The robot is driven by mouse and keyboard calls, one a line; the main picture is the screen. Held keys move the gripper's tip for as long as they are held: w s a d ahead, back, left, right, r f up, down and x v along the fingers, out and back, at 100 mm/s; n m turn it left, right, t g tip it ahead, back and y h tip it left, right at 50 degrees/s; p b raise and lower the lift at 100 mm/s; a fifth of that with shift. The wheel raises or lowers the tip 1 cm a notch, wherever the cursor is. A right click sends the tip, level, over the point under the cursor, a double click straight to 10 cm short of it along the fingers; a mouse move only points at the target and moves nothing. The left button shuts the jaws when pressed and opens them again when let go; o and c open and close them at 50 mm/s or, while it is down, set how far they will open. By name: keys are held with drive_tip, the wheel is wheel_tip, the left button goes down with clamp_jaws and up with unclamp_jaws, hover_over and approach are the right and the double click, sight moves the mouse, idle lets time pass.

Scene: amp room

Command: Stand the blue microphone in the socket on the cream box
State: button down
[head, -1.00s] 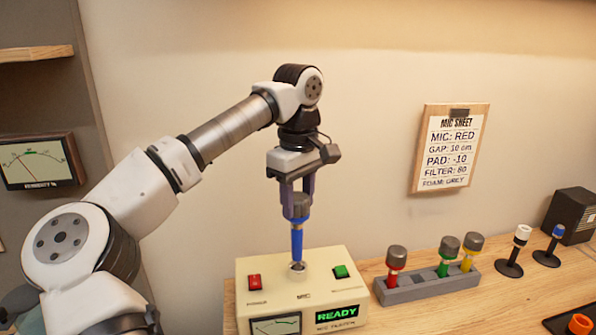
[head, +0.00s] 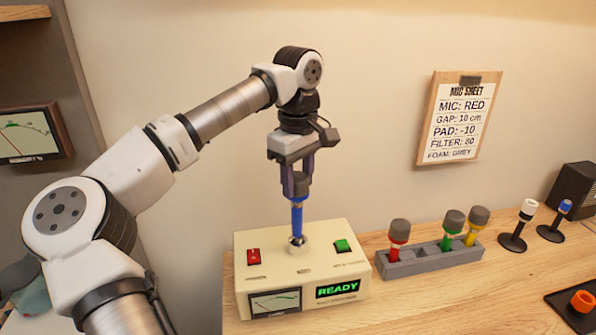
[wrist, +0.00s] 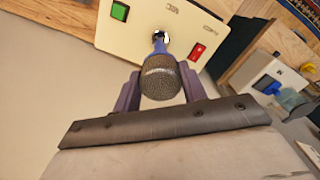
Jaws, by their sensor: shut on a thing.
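The blue microphone (head: 297,216) is upright, grey head up, with its lower end at the round metal socket (head: 297,241) on top of the cream box (head: 345,235). My gripper (head: 297,192) is shut on the microphone near its head, above the box. In the wrist view the mesh head of the microphone (wrist: 160,78) sits between the fingers, and its blue body points to the socket (wrist: 160,36). I cannot tell how deep the lower end sits in the socket. The box has a red switch, a green switch and a display reading READY.
A grey rack (head: 430,258) right of the box holds red, green and yellow microphones. Two small black stands (head: 513,241), a dark speaker (head: 572,190) and a dark tray with an orange ring (head: 582,301) are further right. A mic sheet (head: 450,118) hangs on the wall.

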sight(298, 195)
drive_tip(key=shift+f+b, duration=1)
drive_tip(key=shift+f, duration=1)
drive_tip(key=c, duration=0.7)
unclamp_jaws()
wheel_tip(298, 195, up, 14)
drive_tip(key=shift+f+b, duration=0.1)
drive_tip(key=shift+b, duration=0.4)
